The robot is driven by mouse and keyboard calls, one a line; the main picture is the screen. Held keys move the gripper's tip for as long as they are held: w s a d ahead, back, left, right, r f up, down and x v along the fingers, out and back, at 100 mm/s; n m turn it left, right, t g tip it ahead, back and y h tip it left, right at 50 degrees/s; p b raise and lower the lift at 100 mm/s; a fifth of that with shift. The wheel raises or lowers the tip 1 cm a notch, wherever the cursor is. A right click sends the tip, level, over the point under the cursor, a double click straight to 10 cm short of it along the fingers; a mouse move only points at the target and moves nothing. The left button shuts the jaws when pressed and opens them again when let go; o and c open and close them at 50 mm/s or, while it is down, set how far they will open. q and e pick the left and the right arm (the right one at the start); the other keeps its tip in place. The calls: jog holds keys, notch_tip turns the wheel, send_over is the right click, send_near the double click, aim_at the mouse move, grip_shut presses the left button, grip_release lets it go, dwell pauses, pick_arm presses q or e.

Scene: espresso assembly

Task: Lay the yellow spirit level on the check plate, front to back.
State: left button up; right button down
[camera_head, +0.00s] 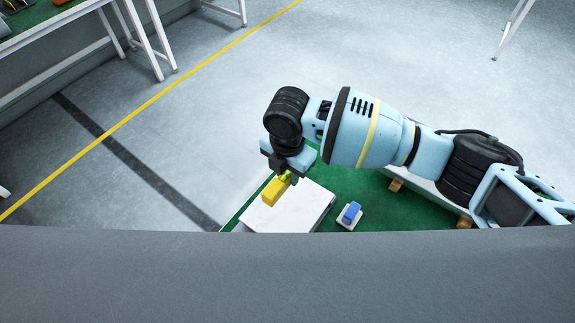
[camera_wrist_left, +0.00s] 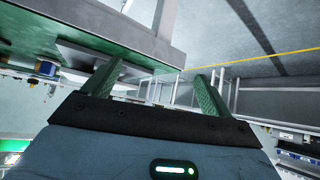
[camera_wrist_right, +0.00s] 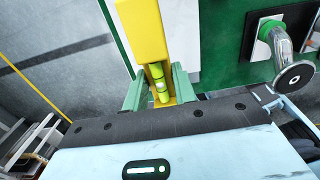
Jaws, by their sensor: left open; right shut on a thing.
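The yellow spirit level (camera_head: 272,192) is in my right gripper (camera_head: 286,178), over the pale check plate (camera_head: 298,216) in the head view. In the right wrist view the level (camera_wrist_right: 147,32) runs up and away between the two green fingers of my right gripper (camera_wrist_right: 160,92), its green vial near them. A strip of the plate (camera_wrist_right: 187,40) shows beside it. I cannot tell whether the level touches the plate. My left gripper (camera_wrist_left: 158,88) is open and empty in the left wrist view; the head view does not show it.
The plate lies on a green surface (camera_head: 370,190). A blue part (camera_head: 351,213) on a small white base stands right of the plate. A metal part with a round end (camera_wrist_right: 294,76) shows in the right wrist view. A grey edge (camera_head: 285,275) hides the near side.

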jog(key=b, duration=0.3)
send_over(287, 206)
notch_tip(287, 206, down, 11)
jog(key=shift+s+f, duration=0.1)
jog(key=shift+f, duration=0.1)
jog(key=shift+f+b, duration=0.35)
jog(key=shift+f, duration=0.25)
pick_arm(q)
jog(key=s+f+g, duration=0.1)
jog(key=s+f, duration=0.3)
jog(key=f, duration=0.1)
jog(key=shift+d, duration=0.4)
jog(key=shift+w, duration=0.15)
pick_arm(e)
jog(key=shift+f, duration=0.2)
pick_arm(q)
jog(key=shift+w+r, duration=0.1)
jog(key=shift+r, duration=0.05)
pick_arm(e)
jog(key=shift+f, duration=0.1)
dwell(0.4)
jog(key=shift+f, duration=0.6)
pick_arm(q)
jog(key=shift+s+f, duration=0.25)
jog(key=shift+f, duration=0.05)
